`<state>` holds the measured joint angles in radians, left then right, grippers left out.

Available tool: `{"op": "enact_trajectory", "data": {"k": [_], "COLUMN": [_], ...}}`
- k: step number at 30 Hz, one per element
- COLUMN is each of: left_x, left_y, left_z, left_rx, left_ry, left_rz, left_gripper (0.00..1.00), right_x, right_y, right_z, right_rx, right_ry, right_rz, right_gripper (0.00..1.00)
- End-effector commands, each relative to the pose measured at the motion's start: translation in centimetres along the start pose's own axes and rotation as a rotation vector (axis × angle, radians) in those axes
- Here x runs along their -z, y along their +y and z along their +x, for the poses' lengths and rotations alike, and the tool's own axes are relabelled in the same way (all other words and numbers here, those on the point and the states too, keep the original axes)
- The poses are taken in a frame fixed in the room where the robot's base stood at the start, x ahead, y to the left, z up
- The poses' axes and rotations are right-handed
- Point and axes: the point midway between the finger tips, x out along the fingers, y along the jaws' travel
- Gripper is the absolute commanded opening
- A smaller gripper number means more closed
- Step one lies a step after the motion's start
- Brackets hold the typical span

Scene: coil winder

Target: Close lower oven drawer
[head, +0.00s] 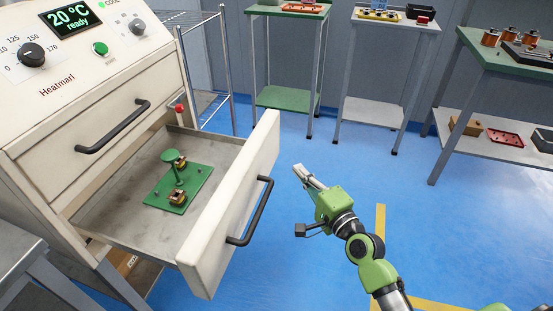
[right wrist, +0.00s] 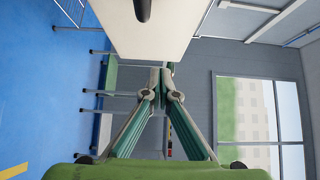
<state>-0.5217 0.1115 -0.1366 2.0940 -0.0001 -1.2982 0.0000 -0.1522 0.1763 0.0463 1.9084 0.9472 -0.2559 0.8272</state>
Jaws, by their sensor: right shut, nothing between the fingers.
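The lower oven drawer (head: 240,200) is pulled out of the white Heatmarl oven (head: 45,160), with a black bar handle (head: 252,212) on its front. Inside it lies a green plate (head: 180,188) with copper-coloured parts and a round green knob on a post. My right gripper (head: 302,171) is shut and empty, to the right of the drawer front and apart from it in the head view. In the right wrist view its fingertips (right wrist: 162,72) meet just below a pale panel (right wrist: 150,30) that carries a dark handle. My left gripper is not in view.
The upper drawer (head: 95,125) is closed. A grey table edge (head: 25,265) stands at the lower left and a wire rack (head: 205,60) behind the oven. Several tables with parts stand along the back and right, including a green-topped one (head: 480,42). Blue floor (head: 340,180) is clear around my right arm.

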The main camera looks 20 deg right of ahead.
Motion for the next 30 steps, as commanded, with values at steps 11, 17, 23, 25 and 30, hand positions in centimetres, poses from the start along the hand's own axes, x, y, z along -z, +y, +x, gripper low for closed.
{"op": "enact_trajectory", "data": {"k": [11, 17, 23, 25, 30], "left_x": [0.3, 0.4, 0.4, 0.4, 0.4], "left_y": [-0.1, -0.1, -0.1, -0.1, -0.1], "left_z": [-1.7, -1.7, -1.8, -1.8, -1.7], "left_rx": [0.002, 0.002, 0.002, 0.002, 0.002], "left_ry": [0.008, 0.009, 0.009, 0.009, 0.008], "left_rz": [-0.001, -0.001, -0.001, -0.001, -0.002], "left_gripper": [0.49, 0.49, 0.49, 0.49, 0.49], "right_x": [-1.1, -2.5, -2.9, -2.9, -2.9], "right_y": [0.0, 0.1, 0.1, 0.1, 0.1], "right_z": [7.1, 8.5, 8.8, 8.8, 8.8], "right_rx": [0.0, -0.001, -0.001, -0.002, -0.002], "right_ry": [-0.001, 0.001, 0.0, 0.0, 0.0], "right_rz": [0.003, -0.001, -0.002, -0.002, -0.002], "right_gripper": [0.0, 0.0, 0.0, 0.0, 0.0]}}
